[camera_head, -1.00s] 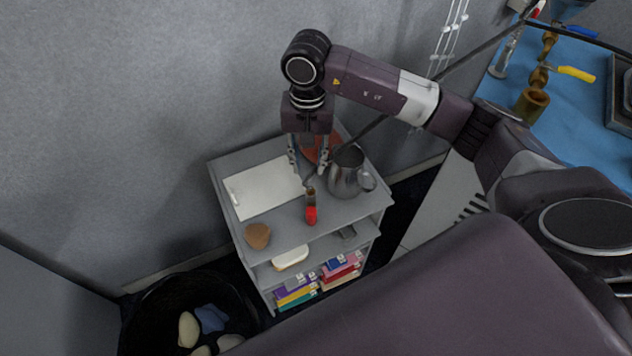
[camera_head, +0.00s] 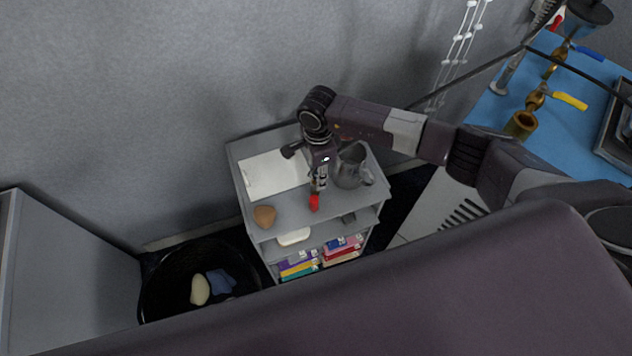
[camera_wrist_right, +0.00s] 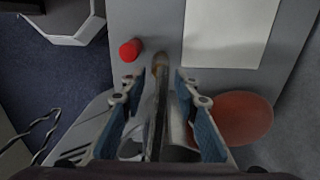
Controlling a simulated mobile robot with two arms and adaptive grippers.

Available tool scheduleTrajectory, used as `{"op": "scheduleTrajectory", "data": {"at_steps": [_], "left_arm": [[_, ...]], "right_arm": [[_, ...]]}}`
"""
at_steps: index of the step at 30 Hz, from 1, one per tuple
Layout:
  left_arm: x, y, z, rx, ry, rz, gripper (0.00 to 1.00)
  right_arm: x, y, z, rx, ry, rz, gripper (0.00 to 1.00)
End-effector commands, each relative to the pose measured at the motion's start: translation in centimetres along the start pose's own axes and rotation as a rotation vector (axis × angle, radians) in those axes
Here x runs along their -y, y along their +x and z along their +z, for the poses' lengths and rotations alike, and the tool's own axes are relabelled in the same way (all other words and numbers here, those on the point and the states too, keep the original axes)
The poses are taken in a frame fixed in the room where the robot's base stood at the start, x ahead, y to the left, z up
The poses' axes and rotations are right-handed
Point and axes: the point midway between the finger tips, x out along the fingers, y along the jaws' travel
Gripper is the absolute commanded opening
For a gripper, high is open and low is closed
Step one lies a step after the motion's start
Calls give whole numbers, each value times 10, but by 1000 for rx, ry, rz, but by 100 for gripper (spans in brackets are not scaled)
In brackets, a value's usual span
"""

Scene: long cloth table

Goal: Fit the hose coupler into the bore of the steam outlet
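The hose coupler (camera_wrist_right: 160,68), a brownish tip on a dark hose (camera_head: 455,84), lies over the small grey cart. In the right wrist view it runs between the two blue-padded fingers of my right gripper (camera_wrist_right: 158,92), with gaps on both sides. The gripper is open and does not visibly touch it. In the head view the right gripper (camera_head: 320,182) is low over the cart and hides most of the coupler. The steam outlet (camera_head: 522,124), a brass fitting with an open bore and a yellow lever, stands on the blue table at right. My left gripper is not in view.
On the cart (camera_head: 290,212) are a metal pitcher (camera_head: 348,172), a red cylinder (camera_head: 314,203), a white sheet (camera_head: 272,174) and a brown object (camera_head: 265,216). A reddish disc (camera_wrist_right: 243,118) lies beside the gripper. A black bin (camera_head: 160,285) stands at lower left.

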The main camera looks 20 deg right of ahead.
Motion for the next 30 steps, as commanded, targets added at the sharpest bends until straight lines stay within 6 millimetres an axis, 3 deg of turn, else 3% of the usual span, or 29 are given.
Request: {"op": "scheduleTrajectory", "data": {"at_steps": [3,8,17,24,30], "left_arm": [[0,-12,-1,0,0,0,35],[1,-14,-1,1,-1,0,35],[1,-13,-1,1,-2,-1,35],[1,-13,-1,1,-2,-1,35],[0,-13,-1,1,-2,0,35]], "right_arm": [[-1,12,6,0,1,4,29],[0,31,5,0,1,3,29],[1,35,4,0,-1,0,29],[1,35,4,0,-1,0,2],[1,34,4,1,-1,0,0]]}}
